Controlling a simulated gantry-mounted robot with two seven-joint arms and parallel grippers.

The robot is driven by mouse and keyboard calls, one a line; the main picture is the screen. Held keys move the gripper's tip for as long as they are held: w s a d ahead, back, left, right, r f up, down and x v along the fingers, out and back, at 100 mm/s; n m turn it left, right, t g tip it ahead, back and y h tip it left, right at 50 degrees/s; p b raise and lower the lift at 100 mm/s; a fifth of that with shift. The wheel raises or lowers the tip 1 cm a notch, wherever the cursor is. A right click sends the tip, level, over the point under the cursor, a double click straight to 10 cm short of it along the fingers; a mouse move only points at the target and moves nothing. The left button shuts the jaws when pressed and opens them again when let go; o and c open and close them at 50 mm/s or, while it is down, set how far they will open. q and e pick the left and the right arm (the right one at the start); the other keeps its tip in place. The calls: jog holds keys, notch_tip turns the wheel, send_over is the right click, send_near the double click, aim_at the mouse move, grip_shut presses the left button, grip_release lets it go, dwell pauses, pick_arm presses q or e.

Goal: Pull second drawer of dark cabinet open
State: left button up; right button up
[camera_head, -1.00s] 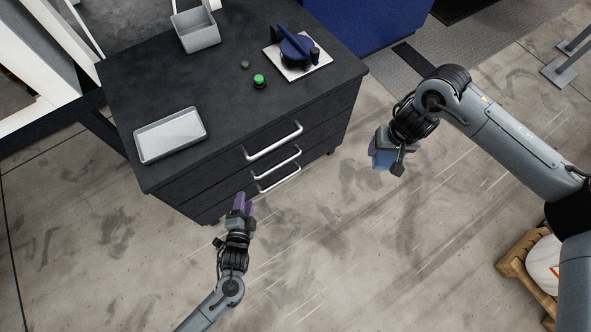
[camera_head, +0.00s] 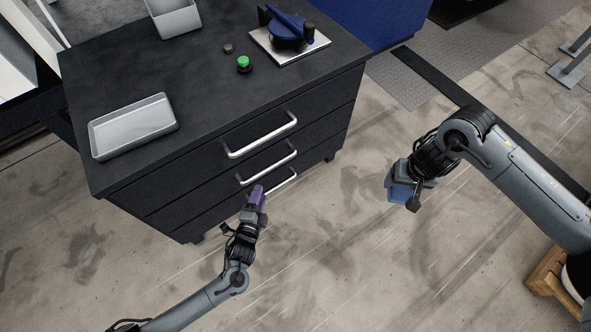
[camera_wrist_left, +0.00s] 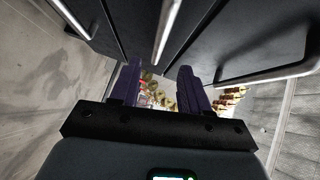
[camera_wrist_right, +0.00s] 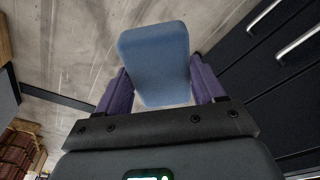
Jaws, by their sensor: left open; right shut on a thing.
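The dark cabinet (camera_head: 160,180) has three stacked drawers with silver bar handles. The second drawer's handle (camera_head: 268,163) is the middle one, below the top handle (camera_head: 262,136) and above the bottom handle (camera_head: 284,181). The drawers look closed. My left gripper (camera_head: 259,190) is open and empty in front of the lower drawers. In the left wrist view the middle handle (camera_wrist_left: 166,28) lies ahead, between the lines of the purple fingers (camera_wrist_left: 160,82), apart from them. My right gripper (camera_head: 392,180) is shut on a blue block (camera_wrist_right: 153,62), away from the cabinet.
On the cabinet top are a shallow grey tray (camera_head: 133,126), a grey bin (camera_head: 174,20), a green button (camera_head: 244,64) and a blue device on a plate (camera_head: 290,40). A wooden pallet (camera_head: 548,285) is at the lower right. The floor before the drawers is clear.

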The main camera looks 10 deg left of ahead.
aim_at(267, 171)
pick_arm(q)
jog(key=w+b, duration=0.2)
jog(key=w, duration=0.1)
jog(key=w+f+b, duration=0.1)
jog(key=w, duration=0.3)
jog(key=w+b, duration=0.2)
jog(key=w, duration=0.1)
jog(key=shift+w+f+b, duration=0.3)
jog(key=shift+f, duration=0.1)
jog(key=shift+w, duration=0.65)
grip_shut()
